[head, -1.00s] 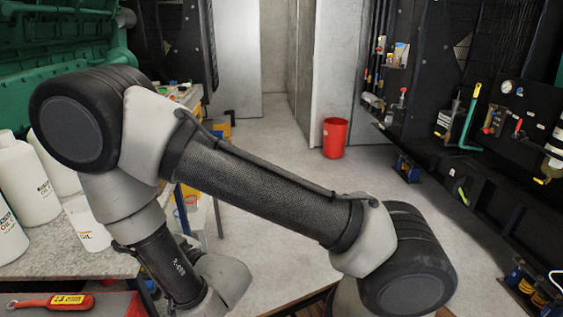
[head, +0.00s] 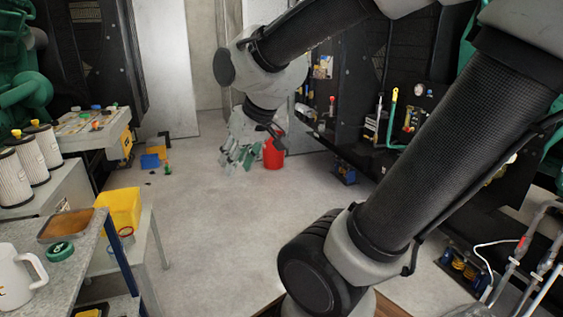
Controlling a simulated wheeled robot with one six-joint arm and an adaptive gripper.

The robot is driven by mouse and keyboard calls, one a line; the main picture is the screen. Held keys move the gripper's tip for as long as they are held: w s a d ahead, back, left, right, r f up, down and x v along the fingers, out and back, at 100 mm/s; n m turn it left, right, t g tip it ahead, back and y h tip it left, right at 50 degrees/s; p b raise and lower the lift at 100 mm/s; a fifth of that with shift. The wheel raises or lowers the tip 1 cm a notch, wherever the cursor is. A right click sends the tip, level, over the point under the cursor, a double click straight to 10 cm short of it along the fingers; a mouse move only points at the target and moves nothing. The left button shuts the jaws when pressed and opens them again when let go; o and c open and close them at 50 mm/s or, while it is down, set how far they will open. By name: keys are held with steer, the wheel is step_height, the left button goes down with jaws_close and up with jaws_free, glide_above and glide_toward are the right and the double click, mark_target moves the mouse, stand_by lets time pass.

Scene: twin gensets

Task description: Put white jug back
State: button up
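A white jug (head: 14,282) with a handle stands upright on the workbench at the lower left of the head view, cut off by the picture's left edge. My gripper (head: 236,160) hangs from the arm near the top middle, over the floor and well away from the jug. Its fingers look spread, with green pads, and I see nothing held between them. It appears in front of and to the left of the red bucket.
The grey workbench (head: 48,258) also bears a shallow brown tray (head: 72,224) and a green lid (head: 60,251). White filters (head: 30,158) stand behind. A yellow bin (head: 120,210) sits beside the bench. The red bucket (head: 274,153) is on the floor. The middle floor is clear.

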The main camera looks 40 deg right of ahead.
steer(key=s+d+r+m+g+h, duration=0.1)
steer(key=s+d, duration=0.3)
steer(key=s, duration=0.6)
steer(key=shift+d+r+g, duration=0.25)
steer(key=shift+d+g, duration=0.15)
steer(key=shift+s, duration=0.1)
